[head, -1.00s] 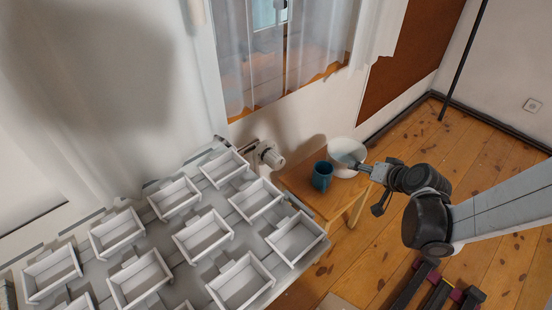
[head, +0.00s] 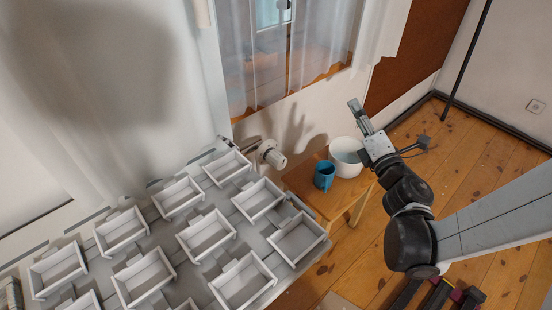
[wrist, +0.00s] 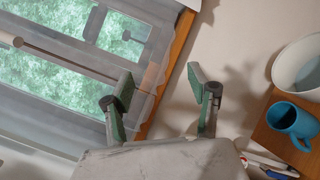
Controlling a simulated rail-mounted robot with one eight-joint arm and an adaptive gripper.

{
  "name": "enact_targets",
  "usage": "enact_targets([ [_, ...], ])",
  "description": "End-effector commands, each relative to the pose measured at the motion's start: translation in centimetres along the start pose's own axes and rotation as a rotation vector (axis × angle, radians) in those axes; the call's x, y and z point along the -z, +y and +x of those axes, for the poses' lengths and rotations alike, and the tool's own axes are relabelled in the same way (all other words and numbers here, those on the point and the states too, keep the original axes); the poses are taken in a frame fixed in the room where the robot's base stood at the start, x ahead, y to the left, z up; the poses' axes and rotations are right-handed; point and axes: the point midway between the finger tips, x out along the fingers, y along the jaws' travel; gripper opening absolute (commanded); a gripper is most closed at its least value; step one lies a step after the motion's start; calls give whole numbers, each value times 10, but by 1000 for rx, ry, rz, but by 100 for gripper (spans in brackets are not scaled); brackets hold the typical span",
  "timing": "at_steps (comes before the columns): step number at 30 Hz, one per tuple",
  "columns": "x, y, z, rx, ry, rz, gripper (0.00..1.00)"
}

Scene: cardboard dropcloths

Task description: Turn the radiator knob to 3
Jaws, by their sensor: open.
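The radiator knob (head: 271,154) is a small white-grey cylinder in the head view.
A wooden stool (head: 325,205) right of the knob bears a blue mug (head: 324,176) and a white bowl (head: 346,158). A sheer curtain (head: 262,70) hangs above. The floor at right is mostly clear.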

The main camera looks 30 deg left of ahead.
Motion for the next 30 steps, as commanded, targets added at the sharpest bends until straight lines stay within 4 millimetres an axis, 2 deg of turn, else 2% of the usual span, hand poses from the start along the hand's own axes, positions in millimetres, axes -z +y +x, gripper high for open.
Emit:
enact_targets([
  [3,48,14,-7,-57,177,-262,55],
  [5,74,15,-14,-83,273,-392,55],
  [9,126,7,-36,-135,485,-648,55],
  [12,150,-3,-52,-159,605,-775,55],
  [16,167,-13,-66,-175,697,-867,55],
  [20,174,-17,-68,-180,728,-894,55],
  [26,189,-20,-49,-182,727,-894,55],
  [30,206,-24,-29,-182,727,-894,55],
])
